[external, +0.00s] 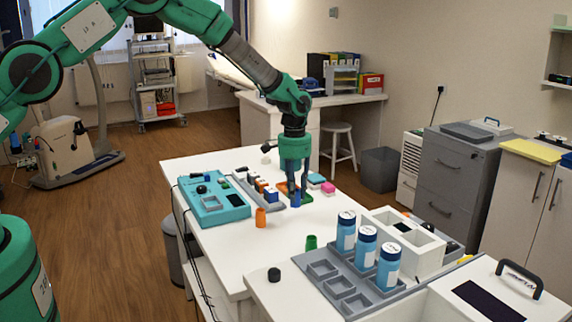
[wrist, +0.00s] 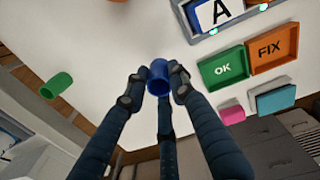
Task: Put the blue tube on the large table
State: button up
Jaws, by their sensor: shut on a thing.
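The blue tube (external: 295,201) is between the fingertips of my gripper (external: 294,186), over the large white table (external: 228,244). In the wrist view, my gripper (wrist: 158,86) is shut on the blue tube (wrist: 158,76), with fingers on both sides of it. The large table (wrist: 120,50) also fills much of the wrist view. Part of the tube is hidden by the fingers.
Green OK tray (wrist: 223,67) and orange FIX tray (wrist: 272,48) lie near the gripper. A teal panel (external: 214,205) is at left. The table's front-left part is clear.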

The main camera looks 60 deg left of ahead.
jog(key=shift+f, duration=1.85)
jog(key=shift+f+b, duration=0.15)
jog(key=shift+b, duration=0.15)
jog(key=o, duration=0.9)
jog(key=shift+o, duration=0.2)
notch_tip(320, 180, up, 12)
jog(key=p, duration=0.1)
jog(key=shift+a+p, duration=0.2)
jog(key=shift+p, duration=0.2)
jog(key=shift+r, duration=0.2)
